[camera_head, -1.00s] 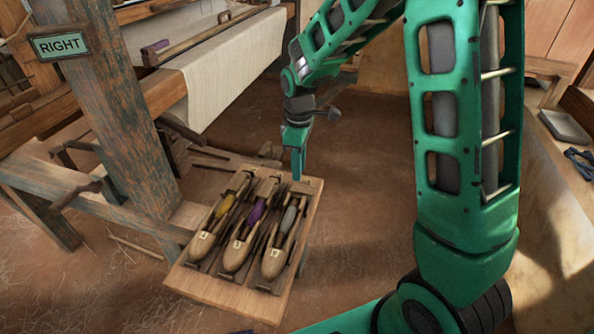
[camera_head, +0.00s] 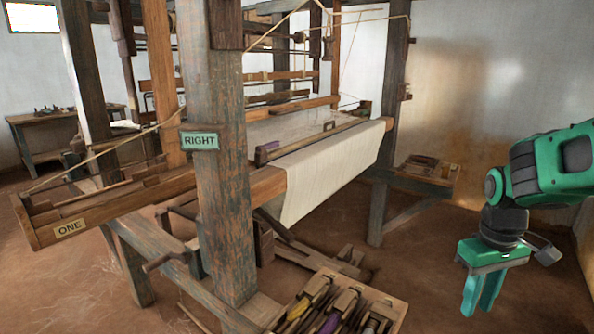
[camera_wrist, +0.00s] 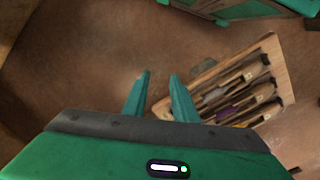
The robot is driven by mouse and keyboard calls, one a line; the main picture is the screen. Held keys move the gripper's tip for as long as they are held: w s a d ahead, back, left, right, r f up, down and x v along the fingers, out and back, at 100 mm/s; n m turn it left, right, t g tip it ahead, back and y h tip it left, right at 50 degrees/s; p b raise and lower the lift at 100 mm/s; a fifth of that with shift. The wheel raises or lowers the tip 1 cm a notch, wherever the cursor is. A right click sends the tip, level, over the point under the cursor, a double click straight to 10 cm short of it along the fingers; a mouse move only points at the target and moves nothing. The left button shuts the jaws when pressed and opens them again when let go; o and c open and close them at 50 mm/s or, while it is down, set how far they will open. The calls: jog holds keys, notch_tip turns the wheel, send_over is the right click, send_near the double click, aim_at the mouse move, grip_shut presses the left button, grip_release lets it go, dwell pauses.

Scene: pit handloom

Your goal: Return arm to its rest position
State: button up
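My gripper (camera_head: 480,305) hangs fingers-down at the right of the head view, with the green arm reaching in from the right edge. In the wrist view its two green fingers (camera_wrist: 161,80) stand apart with nothing between them. It is clear of the loom and of the shuttle tray, with open floor under it.
A wooden tray (camera_head: 393,303) of shuttles with yellow, purple and grey yarn lies at the bottom edge, cut off; it also shows in the wrist view (camera_wrist: 277,62). The loom post (camera_head: 222,210) with the RIGHT sign (camera_head: 199,140) and the cloth (camera_head: 325,170) stand left of the arm.

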jog(key=s+d+r+m, duration=0.1)
jog(key=s+m, duration=0.3)
jog(key=s, duration=0.4)
jog(key=s+d+r+m, duration=0.1)
jog(key=s+m, duration=0.3)
jog(key=s, duration=0.4)
jog(key=shift+s+d+y, duration=0.2)
jog(key=shift+d+y, duration=0.1)
jog(key=shift+d, duration=0.6)
jog(key=shift+w+f, duration=0.3)
jog(key=shift+w, duration=0.35)
